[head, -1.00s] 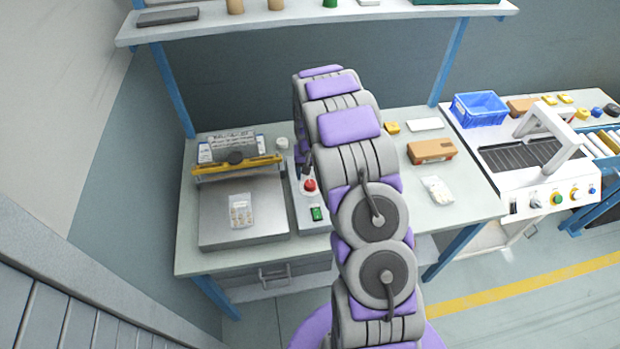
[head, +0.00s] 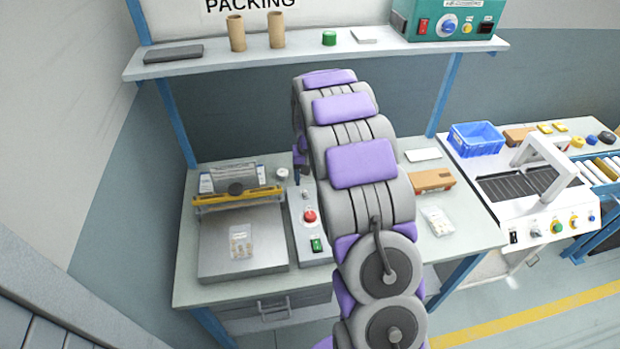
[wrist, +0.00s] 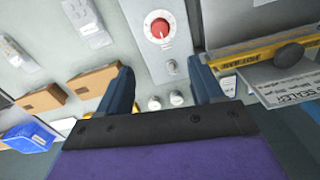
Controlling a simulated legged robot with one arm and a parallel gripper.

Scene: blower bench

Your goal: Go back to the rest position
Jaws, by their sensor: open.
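My gripper (wrist: 160,82) is open and empty in the wrist view, its two dark blue fingers spread apart above the bench. Between and beyond the fingertips is a control box with a red knob (wrist: 160,28). In the head view my arm arches over the bench and hides most of the gripper. The bench (head: 210,292) carries a sealer (head: 270,240) with a yellow bar, and a small clear bag (head: 241,241) lies on its plate. The red button (head: 309,216) and green switch (head: 316,245) show just left of my arm.
A shelf (head: 190,62) with tubes and a teal device (head: 447,20) stands above the bench's back. A brown box (head: 430,180) and a bag (head: 437,220) lie right of my arm.

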